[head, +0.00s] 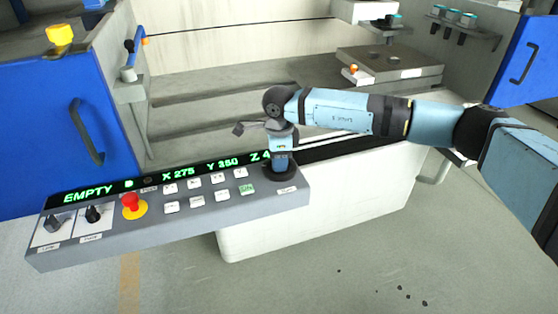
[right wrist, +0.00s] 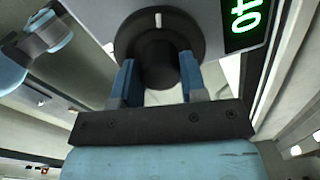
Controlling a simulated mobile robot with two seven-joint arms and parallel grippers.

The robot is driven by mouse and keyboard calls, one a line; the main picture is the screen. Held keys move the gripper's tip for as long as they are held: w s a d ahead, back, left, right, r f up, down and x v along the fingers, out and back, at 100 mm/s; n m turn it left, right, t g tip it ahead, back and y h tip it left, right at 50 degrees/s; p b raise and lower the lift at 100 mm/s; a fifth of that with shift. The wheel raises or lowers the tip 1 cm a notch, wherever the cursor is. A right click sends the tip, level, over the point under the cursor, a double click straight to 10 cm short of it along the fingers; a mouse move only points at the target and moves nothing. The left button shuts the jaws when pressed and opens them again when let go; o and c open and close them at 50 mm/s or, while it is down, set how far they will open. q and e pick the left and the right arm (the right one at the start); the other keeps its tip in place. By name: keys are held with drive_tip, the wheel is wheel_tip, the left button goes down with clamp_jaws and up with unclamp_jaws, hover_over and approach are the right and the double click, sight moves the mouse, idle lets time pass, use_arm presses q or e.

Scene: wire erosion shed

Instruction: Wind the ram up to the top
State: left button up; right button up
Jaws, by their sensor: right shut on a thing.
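A round black knob (head: 280,172) sits at the right end of the grey control panel (head: 75,245). My right gripper (head: 281,158) points down onto this knob and hides part of it. In the right wrist view the two blue fingers are shut on the knob's dark middle (right wrist: 157,62), one on each side. A white tick shows on the knob's rim. The green display (head: 160,178) reads EMPTY, X 275, Y 350 and a Z value partly hidden by my gripper; its end, 40, shows in the right wrist view (right wrist: 244,16). My left gripper is not in view.
A red stop button (head: 131,203), two dark switches and several white keys share the panel. Behind lies the grey machine tank, with a thin wire across it and a stepped grey block (head: 390,68) at back right. Blue doors (head: 62,125) stand at both sides.

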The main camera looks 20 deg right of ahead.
drive_tip(key=n+b, duration=0.1)
drive_tip(key=n, duration=0.2)
drive_tip(key=shift+f+n, duration=0.1)
drive_tip(key=shift+n, duration=0.3)
drive_tip(key=n+b, duration=0.1)
drive_tip(key=n, duration=0.2)
drive_tip(key=shift+n, duration=0.3)
drive_tip(key=n, duration=0.2)
drive_tip(key=shift+n+b, duration=0.3)
drive_tip(key=shift+b, duration=0.1)
drive_tip(key=n+b, duration=0.1)
drive_tip(key=n, duration=0.3)
drive_tip(key=shift+n, duration=0.3)
drive_tip(key=n, duration=0.2)
drive_tip(key=shift+n+b, duration=0.35)
drive_tip(key=shift+n, duration=1.25)
drive_tip(key=shift+n+b, duration=0.45)
drive_tip(key=shift+n, duration=0.45)
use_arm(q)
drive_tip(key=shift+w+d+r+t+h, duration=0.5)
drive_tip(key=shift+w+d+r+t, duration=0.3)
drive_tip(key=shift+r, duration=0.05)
use_arm(e)
drive_tip(key=shift+n, duration=0.6)
